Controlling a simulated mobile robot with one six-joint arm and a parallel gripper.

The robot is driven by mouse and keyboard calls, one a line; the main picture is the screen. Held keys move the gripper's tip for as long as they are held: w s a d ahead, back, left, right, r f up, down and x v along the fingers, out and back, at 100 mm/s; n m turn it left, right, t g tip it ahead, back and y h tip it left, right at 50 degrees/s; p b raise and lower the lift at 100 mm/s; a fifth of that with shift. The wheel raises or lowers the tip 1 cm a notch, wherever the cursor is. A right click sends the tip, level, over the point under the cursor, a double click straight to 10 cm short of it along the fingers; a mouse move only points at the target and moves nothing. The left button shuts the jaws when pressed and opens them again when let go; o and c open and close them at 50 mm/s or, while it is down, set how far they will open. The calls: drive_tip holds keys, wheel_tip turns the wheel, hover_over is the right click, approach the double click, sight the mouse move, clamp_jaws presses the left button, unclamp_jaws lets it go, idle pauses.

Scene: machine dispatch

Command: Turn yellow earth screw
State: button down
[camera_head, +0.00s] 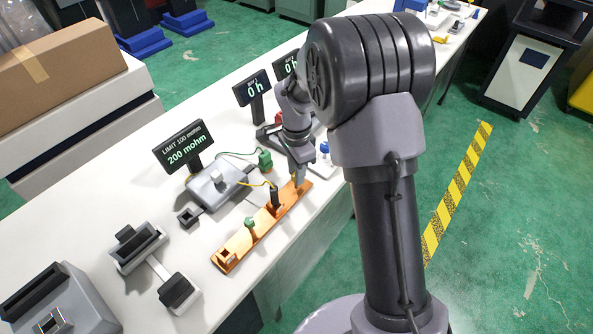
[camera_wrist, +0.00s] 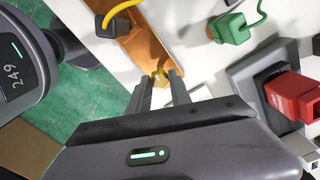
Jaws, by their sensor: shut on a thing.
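The yellow earth screw (camera_wrist: 158,78) shows in the wrist view at the end of the orange-copper bar (camera_wrist: 150,52). My gripper (camera_wrist: 160,82) has its two fingertips on either side of the screw and is shut on it. In the head view my gripper (camera_head: 299,180) points down at the far end of the copper bar (camera_head: 234,243), and the screw is hidden there. The meter display (camera_head: 183,145) reads "LIMIT 100 mohm" and "200 mohm".
A black plug with a yellow cable (camera_head: 274,196) stands on the bar, with a green piece (camera_head: 250,224) nearer its front end. A grey tester (camera_head: 217,184) and a green clamp (camera_head: 265,159) stand beside it. A red block (camera_wrist: 295,95) is right in the wrist view.

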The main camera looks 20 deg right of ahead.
drive_tip(key=c, duration=1.2)
unclamp_jaws()
drive_tip(key=shift+o, duration=0.2)
wheel_tip(320, 180, up, 18)
drive_tip(key=p, duration=0.6)
drive_tip(key=shift+f, duration=0.25)
drive_tip(key=s+a+r+n+t+y+b, duration=0.1)
drive_tip(key=s+r+n+t, duration=0.15)
drive_tip(key=s+r, duration=0.4)
drive_tip(key=s+a+r+n+t+b, duration=0.1)
drive_tip(key=s+a+r+n, duration=0.2)
drive_tip(key=s, duration=0.7)
drive_tip(key=s+f+n+t+y+b, duration=0.1)
drive_tip(key=s+f+n+t, duration=0.1)
drive_tip(key=s+n, duration=0.3)
drive_tip(key=s, duration=0.3)
drive_tip(key=shift+s, duration=0.3)
